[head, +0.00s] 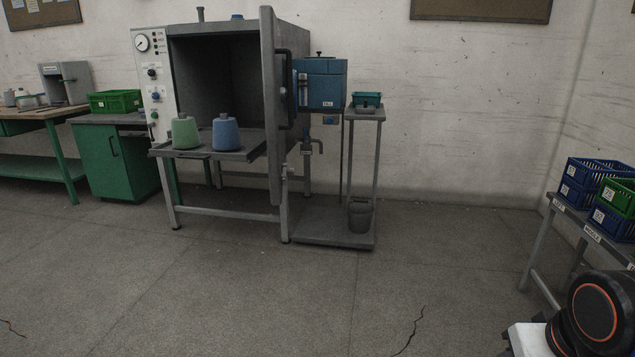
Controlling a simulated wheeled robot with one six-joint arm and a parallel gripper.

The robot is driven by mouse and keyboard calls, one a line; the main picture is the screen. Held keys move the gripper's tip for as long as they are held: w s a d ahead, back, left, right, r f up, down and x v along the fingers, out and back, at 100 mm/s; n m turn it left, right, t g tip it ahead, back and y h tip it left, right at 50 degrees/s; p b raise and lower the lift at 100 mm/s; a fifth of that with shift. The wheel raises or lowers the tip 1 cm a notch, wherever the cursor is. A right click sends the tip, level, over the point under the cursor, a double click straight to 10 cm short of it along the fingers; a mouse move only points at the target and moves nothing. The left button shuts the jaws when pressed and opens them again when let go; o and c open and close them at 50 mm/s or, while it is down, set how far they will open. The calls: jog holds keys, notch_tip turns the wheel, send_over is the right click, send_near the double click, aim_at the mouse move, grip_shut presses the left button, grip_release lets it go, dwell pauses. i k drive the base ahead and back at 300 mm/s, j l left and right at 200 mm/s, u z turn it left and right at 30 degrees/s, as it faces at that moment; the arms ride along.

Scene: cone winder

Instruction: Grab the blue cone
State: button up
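The blue cone (226,133) stands upright on the pulled-out grey shelf (203,156) in front of the open machine chamber. A green cone (185,132) stands upright just to its left, a small gap apart. Another bluish thing (237,17) sits on top of the machine, partly cut off by its edge; I cannot tell what it is. A black round part of my arm with an orange ring shows at the bottom right corner, far from the cones. My gripper is not in view.
The machine's open door (277,110) stands right of the blue cone and juts forward. A stand with a bucket (360,216) is further right. A rack with blue and green crates (596,172) is at the right. The floor (270,300) in front is clear.

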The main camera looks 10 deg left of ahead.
aim_at(225, 134)
jog(key=i+j+u, duration=0.15)
jog(key=i+u, duration=0.25)
jog(key=i, duration=0.2)
jog(key=i+u, duration=0.4)
jog(key=i, duration=0.2)
jog(key=i+l+u, duration=0.25)
jog(key=i+u, duration=0.15)
jog(key=i, duration=0.15)
jog(key=i+j+u, duration=0.2)
jog(key=i+u, duration=0.55)
jog(key=i+l+u, duration=0.1)
jog(key=i+u, duration=0.3)
jog(key=i+l+u, duration=0.2)
jog(key=i+u, duration=0.2)
jog(key=i, duration=0.1)
